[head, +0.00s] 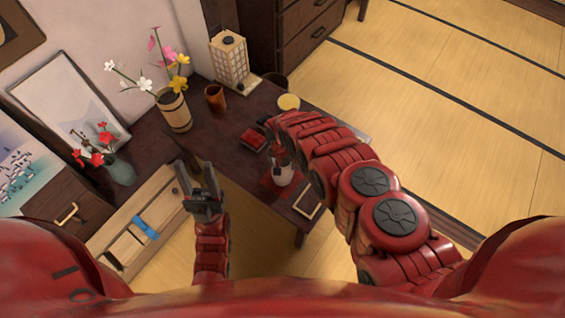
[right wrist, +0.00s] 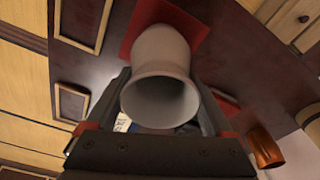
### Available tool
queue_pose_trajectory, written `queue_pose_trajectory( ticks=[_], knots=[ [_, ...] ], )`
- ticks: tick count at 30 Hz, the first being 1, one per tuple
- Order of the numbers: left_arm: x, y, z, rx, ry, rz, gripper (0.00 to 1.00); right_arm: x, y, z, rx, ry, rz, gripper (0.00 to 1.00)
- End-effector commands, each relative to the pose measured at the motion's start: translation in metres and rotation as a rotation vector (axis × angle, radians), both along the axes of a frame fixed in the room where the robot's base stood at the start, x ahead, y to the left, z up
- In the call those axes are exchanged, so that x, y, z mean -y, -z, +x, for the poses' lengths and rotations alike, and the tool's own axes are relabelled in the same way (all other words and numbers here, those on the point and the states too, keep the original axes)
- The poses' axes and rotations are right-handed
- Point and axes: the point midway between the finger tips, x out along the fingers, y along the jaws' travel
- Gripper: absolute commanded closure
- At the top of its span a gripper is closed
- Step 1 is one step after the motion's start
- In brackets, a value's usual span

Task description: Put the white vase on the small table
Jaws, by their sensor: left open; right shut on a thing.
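The white vase (head: 284,174) is over the dark table (head: 236,150), at the red square mat (head: 268,186). My right gripper (head: 279,150) is shut on the vase and partly hides it in the head view. In the right wrist view, the vase (right wrist: 160,75) sits between the two fingers, its open mouth toward the camera and its far end over the red mat (right wrist: 192,28). I cannot tell whether its base touches the mat. My left gripper (head: 197,172) is open and empty, left of the vase, near the open drawer (head: 150,200).
Around the vase are a red box (head: 253,139), a yellow round dish (head: 288,102), a brown cup (head: 215,97) and a gold-edged tray (head: 308,200). A lamp (head: 230,62) and flower vases (head: 174,110) stand further back. Open tatami (head: 450,80) lies to the right.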

Motion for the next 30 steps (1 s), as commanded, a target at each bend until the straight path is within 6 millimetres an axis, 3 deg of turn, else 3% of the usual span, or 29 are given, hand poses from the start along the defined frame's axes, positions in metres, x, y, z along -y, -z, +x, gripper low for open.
queue_pose_trajectory(
  ticks=[13,14,15,23,30],
  knots=[
    [0.000,0.002,0.000,0.000,0.000,0.000,0.50,0.000,0.008,0.000,0.002,0.000,0.001,1.00],
    [0.000,0.001,0.000,0.000,0.000,0.000,0.50,0.000,0.007,0.000,0.002,0.000,0.001,0.08],
    [0.000,0.001,0.000,0.000,0.000,0.000,0.50,0.000,0.007,0.000,0.002,0.000,0.001,0.01],
    [0.000,0.000,0.000,0.000,0.000,0.000,0.50,0.000,0.005,0.000,0.002,0.001,0.001,0.00],
    [0.000,-0.002,0.000,0.000,0.000,0.000,0.50,-0.001,-0.009,0.000,0.001,0.000,0.000,0.00]
  ],
)
